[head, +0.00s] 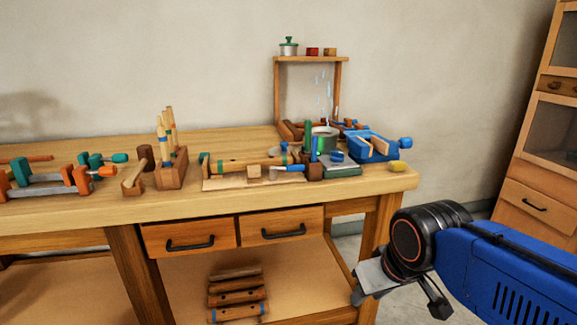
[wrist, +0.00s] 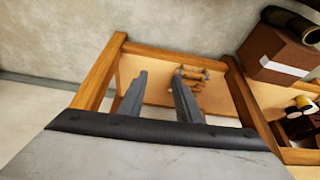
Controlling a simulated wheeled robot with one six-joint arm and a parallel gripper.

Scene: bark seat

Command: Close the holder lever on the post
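My gripper (head: 398,298) hangs in front of the bench's right end, below the top, with nothing between its fingers. In the wrist view its two grey fingers (wrist: 160,80) stand apart, over the lower shelf. On the bench top at the right, a green upright (head: 308,136) and a blue upright piece (head: 314,148) stand close together in the clutter. I cannot tell for sure which piece is the post's holder or its lever, nor how the lever is set. My gripper is well apart from all of these.
A blue vise-like tool (head: 376,147) and a yellow lump (head: 397,166) are at the bench's (head: 130,205) right end. Clamps and wooden tools crowd the top. Wooden pieces (head: 237,296) lie on the lower shelf. A cabinet (head: 537,175) stands at the right.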

